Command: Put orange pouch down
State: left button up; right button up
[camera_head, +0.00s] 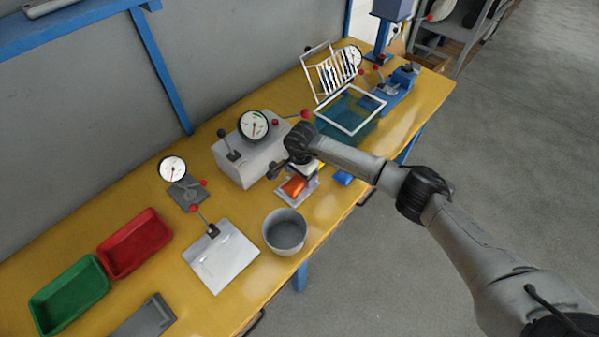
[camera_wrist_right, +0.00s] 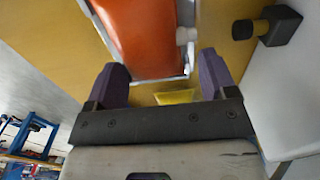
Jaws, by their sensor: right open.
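The orange pouch (camera_head: 293,187) lies on a small pale plate (camera_head: 283,197) near the front edge of the yellow bench. In the right wrist view the pouch (camera_wrist_right: 148,35) shows large, lying within the plate's light rim. My right gripper (camera_head: 303,178) is just above the plate at the pouch. In the wrist view its two dark fingers (camera_wrist_right: 164,76) are spread apart with nothing between their tips, and the near end of the pouch is just beyond them. My left gripper is in neither view.
A grey box with a dial (camera_head: 240,160) stands close behind the plate. A grey pot (camera_head: 285,232) stands to the left and a small blue item (camera_head: 343,178) to the right. Red (camera_head: 135,243) and green (camera_head: 70,295) trays lie farther left. A blue-tinted basket (camera_head: 349,112) stands beyond.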

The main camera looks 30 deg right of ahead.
jog(key=shift+s+d, duration=0.15)
jog(key=shift+s, duration=0.1)
jog(key=shift+s+d+r+p, duration=0.1)
jog(key=shift+s+r+p, duration=0.05)
jog(key=shift+r+p, duration=0.3)
jog(key=shift+s+r+p, duration=0.15)
jog(key=shift+r+p, duration=0.05)
jog(key=shift+r, duration=0.35)
notch_tip(320, 180, up, 11)
jog(key=shift+w+p, duration=0.2)
jog(key=shift+p, duration=0.25)
jog(key=shift+f, duration=0.1)
